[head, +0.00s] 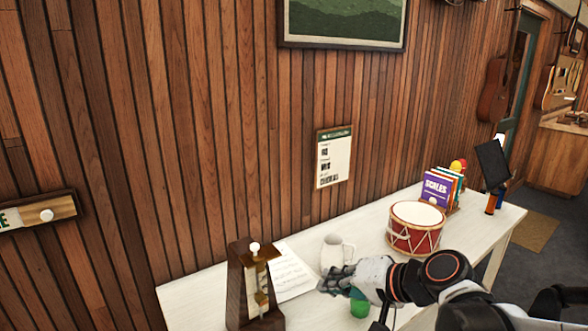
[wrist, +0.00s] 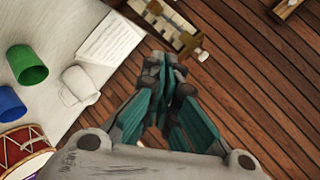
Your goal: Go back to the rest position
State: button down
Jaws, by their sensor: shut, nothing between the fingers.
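My gripper (head: 340,281) reaches in from the lower right in the head view, above the white table, in front of the white mug. In the wrist view my gripper (wrist: 166,80) is seen from behind, its teal-lined fingers coming together at the tips with nothing between them. The white mug (head: 338,252) stands upright on the table and also shows in the wrist view (wrist: 80,86), apart from the fingers. A green cup (head: 360,307) is partly hidden by my arm in the head view; it shows whole in the wrist view (wrist: 27,65).
The white table (head: 205,295) stands along a wooden wall. On it are a metronome (head: 245,285), a printed sheet (head: 290,272), a red drum (head: 414,237) and books (head: 440,188). A blue cup (wrist: 11,103) shows in the wrist view.

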jog(key=s+d+f+n+h, duration=0.1)
jog(key=s+d+n+h, duration=0.2)
jog(key=s+d+h, duration=0.5)
jog(key=s+d, duration=0.4)
jog(key=s, duration=0.2)
jog(key=shift+s+n+g+h, duration=0.2)
jog(key=shift+n+g+h, duration=0.1)
jog(key=shift+n+g, duration=0.1)
